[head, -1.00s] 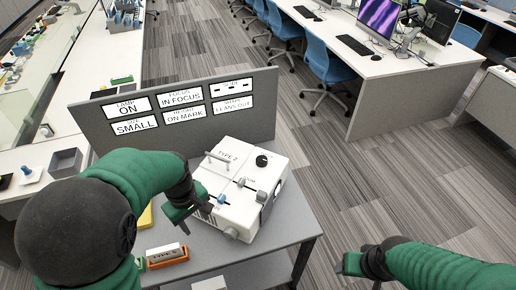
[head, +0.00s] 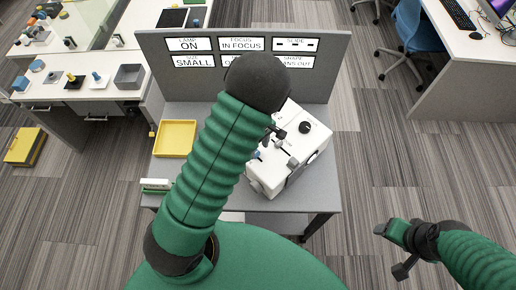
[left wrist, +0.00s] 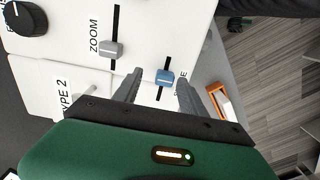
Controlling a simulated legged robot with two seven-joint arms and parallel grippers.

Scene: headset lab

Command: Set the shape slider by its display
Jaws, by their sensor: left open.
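The white machine marked TYPE 2 (head: 307,128) stands on the grey table, with a black knob and sliders on top. In the left wrist view a blue slider knob (left wrist: 165,77) sits in a slot whose label is partly hidden by a finger. A grey ZOOM knob (left wrist: 111,50) is beside it. My left gripper (left wrist: 159,80) is open, its fingers either side of the blue knob; I cannot tell if they touch it. In the head view the left gripper (head: 273,132) is over the machine.
A grey panel (head: 342,75) with several displays stands behind the machine; readable ones include LAMP ON and IN FOCUS. A yellow tray (head: 175,138) and a green-and-white rack (head: 157,185) are at the table's left.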

